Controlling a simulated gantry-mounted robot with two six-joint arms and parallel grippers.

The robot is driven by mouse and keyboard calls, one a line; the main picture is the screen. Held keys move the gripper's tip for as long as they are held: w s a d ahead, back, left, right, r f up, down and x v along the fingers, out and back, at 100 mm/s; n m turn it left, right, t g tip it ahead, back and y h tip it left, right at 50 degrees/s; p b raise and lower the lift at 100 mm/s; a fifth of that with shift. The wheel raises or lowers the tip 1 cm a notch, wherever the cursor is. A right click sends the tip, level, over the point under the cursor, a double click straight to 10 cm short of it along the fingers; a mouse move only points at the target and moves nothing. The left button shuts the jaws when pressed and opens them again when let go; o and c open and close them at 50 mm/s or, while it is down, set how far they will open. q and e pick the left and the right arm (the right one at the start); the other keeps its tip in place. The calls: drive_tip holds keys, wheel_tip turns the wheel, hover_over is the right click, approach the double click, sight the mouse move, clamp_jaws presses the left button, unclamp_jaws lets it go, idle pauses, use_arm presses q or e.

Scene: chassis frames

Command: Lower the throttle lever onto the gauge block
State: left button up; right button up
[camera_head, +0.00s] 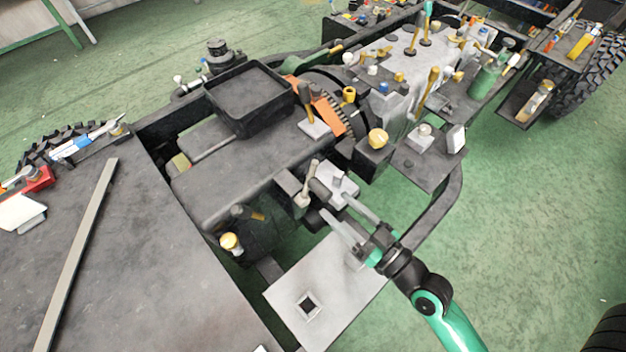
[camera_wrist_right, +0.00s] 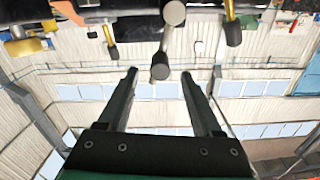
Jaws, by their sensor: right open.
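My right gripper (camera_head: 336,206) reaches in from the lower right, its two long fingers apart and nothing held between them. Just beyond the fingertips, a small grey lever (camera_head: 311,182), likely the throttle lever, rises from a dark bracket. A pale grey block (camera_head: 345,185) beside it may be the gauge block. In the right wrist view, the open fingers of the right gripper (camera_wrist_right: 158,75) have a dark rod with a round end (camera_wrist_right: 160,67) between their tips; which part this is, I cannot tell. Whether lever and block touch is unclear. My left gripper is out of view.
A pale plate with a square hole (camera_head: 283,290) lies below the right gripper. A black open tray (camera_head: 222,101), an orange part by a toothed wheel (camera_head: 326,113) and a yellow knob (camera_head: 377,137) stand beyond.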

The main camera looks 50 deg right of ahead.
sight(313, 183)
drive_tip(key=w, duration=0.6)
drive_tip(key=w+d, duration=0.1)
drive_tip(key=w, duration=0.2)
drive_tip(key=shift+w, duration=0.1)
drive_tip(key=shift+a, duration=0.1)
clamp_jaws()
drive_tip(key=shift+r, duration=0.1)
idle(0.8)
